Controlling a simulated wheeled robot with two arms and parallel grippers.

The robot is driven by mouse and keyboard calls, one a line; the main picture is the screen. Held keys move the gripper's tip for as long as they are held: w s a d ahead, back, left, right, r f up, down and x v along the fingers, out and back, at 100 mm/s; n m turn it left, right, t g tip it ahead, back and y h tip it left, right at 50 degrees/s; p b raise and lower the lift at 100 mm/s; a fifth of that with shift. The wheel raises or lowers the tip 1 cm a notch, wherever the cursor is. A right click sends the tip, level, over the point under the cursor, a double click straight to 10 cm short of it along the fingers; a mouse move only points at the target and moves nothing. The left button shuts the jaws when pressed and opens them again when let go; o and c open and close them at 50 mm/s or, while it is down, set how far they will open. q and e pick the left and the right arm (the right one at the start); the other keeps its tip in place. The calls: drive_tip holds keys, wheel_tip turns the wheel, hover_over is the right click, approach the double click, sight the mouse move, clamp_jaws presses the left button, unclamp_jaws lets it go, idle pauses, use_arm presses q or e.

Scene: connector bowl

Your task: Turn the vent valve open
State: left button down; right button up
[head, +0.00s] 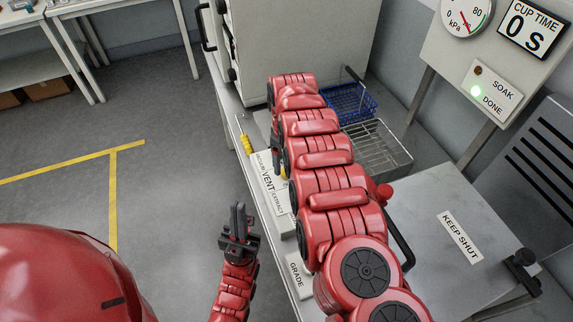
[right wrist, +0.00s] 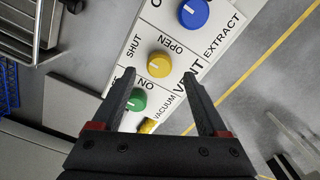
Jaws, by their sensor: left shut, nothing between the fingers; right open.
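The vent valve is a round yellow knob (right wrist: 159,65) on a white panel, with SHUT and OPEN printed beside it and VENT below, in the right wrist view. My right gripper (right wrist: 155,70) is open, and its fingertips appear on either side of the yellow knob. I cannot tell how far the tips are from the panel. The knob's pointer is too small to read surely. In the head view the labelled panel (head: 266,186) is partly hidden by my right arm. My left gripper (head: 239,217) is shut and empty, in front of the bench and left of the panel.
A blue knob (right wrist: 194,12) marked EXTRACT and a green knob (right wrist: 136,99) near VACUUM flank the yellow one. A blue basket (head: 350,100) and a wire basket (head: 378,147) stand behind my right arm. A KEEP SHUT lid (head: 440,215) is at right. Floor at left is clear.

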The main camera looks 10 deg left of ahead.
wheel_tip(320, 180, down, 3)
drive_tip(key=shift+w+d+f, duration=0.15)
drive_tip(key=shift+f, duration=0.25)
drive_tip(key=shift+c, duration=0.2)
clamp_jaws()
